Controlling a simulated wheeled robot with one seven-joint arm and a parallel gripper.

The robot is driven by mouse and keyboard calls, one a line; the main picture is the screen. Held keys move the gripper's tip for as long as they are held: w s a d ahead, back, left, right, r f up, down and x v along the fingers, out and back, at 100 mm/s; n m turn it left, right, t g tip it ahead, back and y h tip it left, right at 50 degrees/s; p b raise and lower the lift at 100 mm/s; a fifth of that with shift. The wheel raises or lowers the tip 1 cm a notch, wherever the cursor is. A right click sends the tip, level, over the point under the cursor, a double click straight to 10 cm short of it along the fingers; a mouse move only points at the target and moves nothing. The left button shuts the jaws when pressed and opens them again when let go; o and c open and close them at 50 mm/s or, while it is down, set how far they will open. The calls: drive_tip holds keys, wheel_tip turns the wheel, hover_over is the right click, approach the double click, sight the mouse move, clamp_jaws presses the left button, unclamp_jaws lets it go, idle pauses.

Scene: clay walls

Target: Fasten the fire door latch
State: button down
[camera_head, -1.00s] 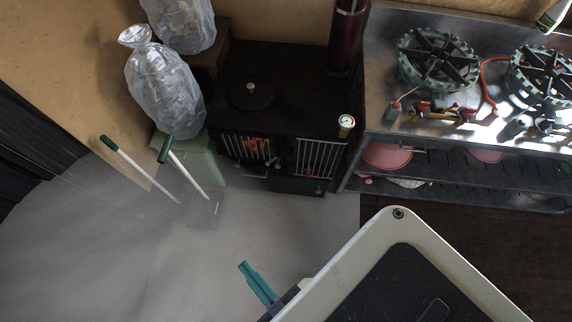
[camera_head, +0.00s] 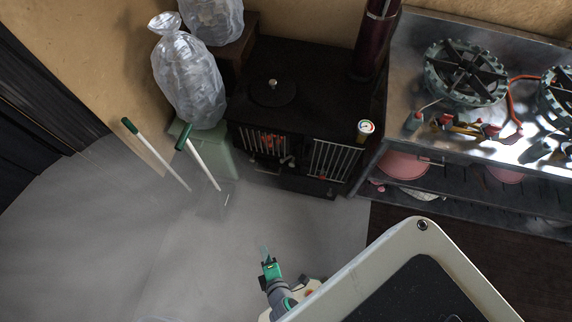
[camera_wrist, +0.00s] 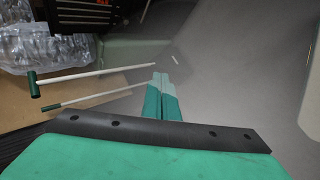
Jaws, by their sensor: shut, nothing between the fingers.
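The black stove (camera_head: 306,93) stands against the wall, with two barred doors on its front. The left fire door (camera_head: 262,142) shows an orange glow behind its bars. The right door (camera_head: 328,160) has pale bars. Small metal fittings (camera_head: 287,160) sit between the doors; which one is the latch is too small to tell. My gripper (camera_head: 264,254) is low over the grey floor, in front of the stove and apart from it. In the wrist view its two teal fingers (camera_wrist: 162,88) are together with nothing between them. Part of the stove front (camera_wrist: 85,14) shows at the top of that view.
Two green-handled white poles (camera_head: 160,157) (camera_head: 203,165) stand left of the stove by a pale green bin (camera_head: 222,158). Clear plastic bags (camera_head: 190,80) are behind. A metal counter with burners (camera_head: 466,72) stands at right. The grey floor (camera_head: 200,260) before the stove is clear.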

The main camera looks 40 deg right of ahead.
drive_tip(key=w+d+f+n+g+h, duration=0.4)
drive_tip(key=w+d+f+n+h, duration=0.2)
drive_tip(key=w+d+f+n, duration=0.4)
drive_tip(key=w+d+r+n+g+h, duration=0.2)
drive_tip(key=w+d+r+n+h, duration=0.4)
drive_tip(key=w+d+n, duration=0.3)
drive_tip(key=shift+r, duration=0.6)
drive_tip(key=shift+w, duration=0.1)
